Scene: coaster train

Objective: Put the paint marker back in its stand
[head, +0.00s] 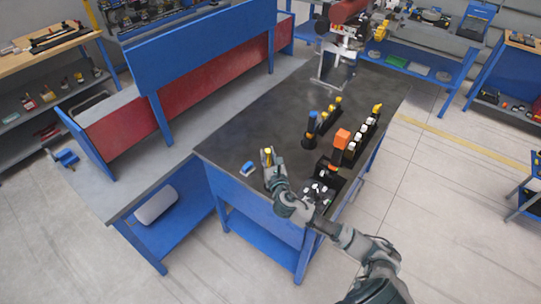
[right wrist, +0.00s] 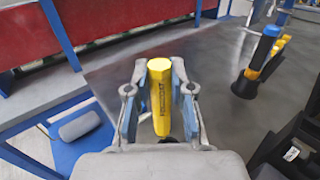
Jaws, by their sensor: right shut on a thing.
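My right gripper (head: 269,166) is shut on the yellow paint marker (head: 267,154), near the front left part of the dark-topped table. In the right wrist view the paint marker (right wrist: 159,95) stands between the two fingers (right wrist: 158,100), with dark lettering on its side and its top end free. A dark stand-like holder (head: 326,172) is to the right of the gripper on the table, and the edge of a black holder (right wrist: 290,150) shows at the lower right of the right wrist view. I cannot tell which holder is the marker's stand. My left gripper is not in view.
A blue-topped black and yellow item (head: 311,128) stands beyond the gripper. An orange-topped item (head: 342,138) and a row of white-topped items (head: 364,132) stand to the right. The table's left rear (head: 255,125) is clear.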

